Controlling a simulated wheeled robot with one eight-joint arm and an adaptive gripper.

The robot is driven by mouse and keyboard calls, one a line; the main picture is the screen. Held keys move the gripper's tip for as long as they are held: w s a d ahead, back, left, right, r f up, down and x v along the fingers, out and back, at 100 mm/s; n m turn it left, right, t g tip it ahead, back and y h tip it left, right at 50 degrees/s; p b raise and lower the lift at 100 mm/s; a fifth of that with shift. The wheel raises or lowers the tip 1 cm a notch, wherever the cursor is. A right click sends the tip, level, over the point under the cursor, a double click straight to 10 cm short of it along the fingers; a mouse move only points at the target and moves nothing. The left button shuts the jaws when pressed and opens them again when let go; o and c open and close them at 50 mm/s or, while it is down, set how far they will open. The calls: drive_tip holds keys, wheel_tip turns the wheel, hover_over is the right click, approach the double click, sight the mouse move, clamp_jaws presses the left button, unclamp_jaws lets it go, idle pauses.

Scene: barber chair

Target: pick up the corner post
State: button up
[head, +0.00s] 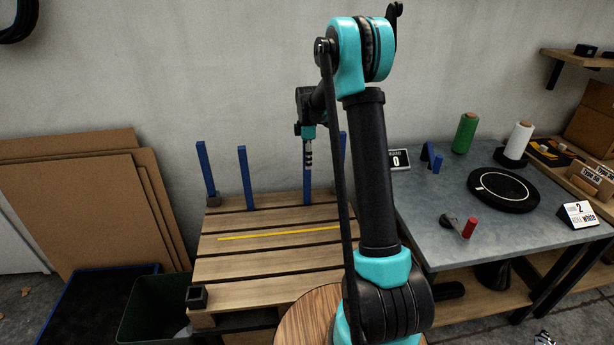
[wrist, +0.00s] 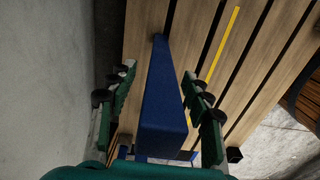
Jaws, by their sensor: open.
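Several blue corner posts stand upright along the back of the wooden pallet (head: 230,270) in the head view. One post (head: 307,187) is directly below my gripper (head: 308,152). In the wrist view this blue post (wrist: 162,100) runs between the two fingers of my open gripper (wrist: 158,72), with a visible gap on each side. The other posts are at the far left (head: 205,168), left of middle (head: 245,176) and partly hidden behind my arm (head: 343,150). The far-left post stands at a dark corner block.
A dark corner socket (head: 197,296) sits at the pallet's front left. A yellow strip (head: 280,234) lies across the slats. The wall is close behind the posts. A grey table (head: 430,205) with spools and a black turntable (head: 504,191) stands right. Cardboard sheets (head: 85,210) lean left.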

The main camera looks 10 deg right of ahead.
drive_tip(key=shift+c, duration=0.6)
clamp_jaws()
drive_tip(key=shift+r, duration=0.15)
